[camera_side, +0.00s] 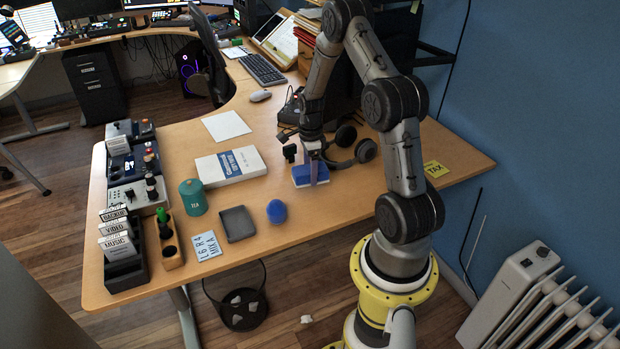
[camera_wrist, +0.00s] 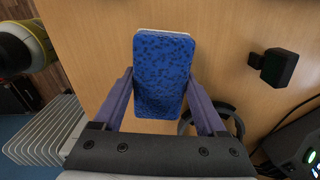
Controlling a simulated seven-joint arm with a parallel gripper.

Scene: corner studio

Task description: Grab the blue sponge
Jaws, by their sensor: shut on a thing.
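The blue sponge (camera_side: 301,178) is a speckled blue block with a pale layer along one side. It is at the desk, right of the white-and-blue book. In the wrist view the sponge (camera_wrist: 163,62) lies lengthwise between my two purple fingers. My gripper (camera_side: 312,172) comes down on the sponge from above and is shut on it, with one finger along each long side. I cannot tell whether the sponge touches the desk or is slightly raised.
Headphones (camera_side: 364,151) lie just behind and right of the sponge. A small black device (camera_side: 290,153) is close on its left. The book (camera_side: 230,166), blue rounded object (camera_side: 277,211) and dark tray (camera_side: 237,224) are farther left. Desk (camera_side: 330,215) in front is clear.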

